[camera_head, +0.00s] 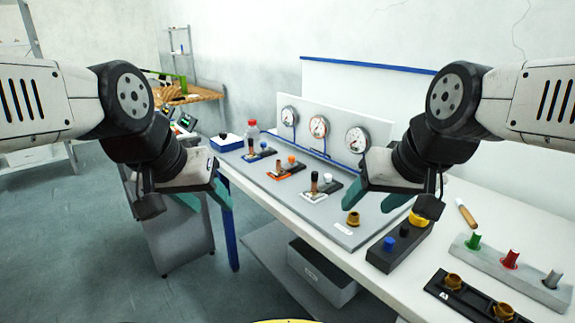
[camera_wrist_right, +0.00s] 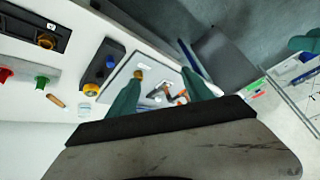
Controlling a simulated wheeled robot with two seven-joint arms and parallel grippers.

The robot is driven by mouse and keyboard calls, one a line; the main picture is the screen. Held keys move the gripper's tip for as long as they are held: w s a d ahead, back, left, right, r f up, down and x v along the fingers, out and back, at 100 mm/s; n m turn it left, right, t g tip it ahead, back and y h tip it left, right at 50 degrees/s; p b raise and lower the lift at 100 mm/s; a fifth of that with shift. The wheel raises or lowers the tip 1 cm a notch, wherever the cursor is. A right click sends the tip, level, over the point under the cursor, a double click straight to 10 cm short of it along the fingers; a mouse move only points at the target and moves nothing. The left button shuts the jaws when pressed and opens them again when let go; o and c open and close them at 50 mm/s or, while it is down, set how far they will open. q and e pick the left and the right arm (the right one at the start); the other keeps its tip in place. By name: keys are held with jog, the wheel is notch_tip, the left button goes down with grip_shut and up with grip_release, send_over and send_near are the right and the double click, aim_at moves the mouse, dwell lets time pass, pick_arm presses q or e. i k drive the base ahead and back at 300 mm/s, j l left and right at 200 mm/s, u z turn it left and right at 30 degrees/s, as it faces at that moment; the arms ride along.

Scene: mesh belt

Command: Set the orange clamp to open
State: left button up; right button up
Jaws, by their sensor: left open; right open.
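The orange clamp (camera_head: 285,173) sits in the middle of a row of three on the grey panel (camera_head: 252,168). It has an orange base, an upright brown-and-dark handle and an orange knob; its exact setting is too small to tell. In the right wrist view the orange clamp (camera_wrist_right: 181,97) shows between the fingers, some distance beyond them. My right gripper (camera_head: 379,198) is open and empty above the panel's right part, right of the clamp; its fingers also show in the wrist view (camera_wrist_right: 162,90). My left gripper (camera_head: 206,198) is open and empty, left of the table edge.
A blue clamp (camera_head: 258,154) and a white clamp (camera_head: 322,190) flank the orange one. Three gauges (camera_head: 319,126) stand behind. A red-capped bottle (camera_head: 252,130) stands at the far end. A dark button box (camera_head: 399,245) and a coloured-knob block (camera_head: 510,262) lie at right.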

aim_at(292, 164)
jog(key=i+j, duration=0.75)
jog(key=i+j+u, duration=0.05)
jog(key=i, duration=0.05)
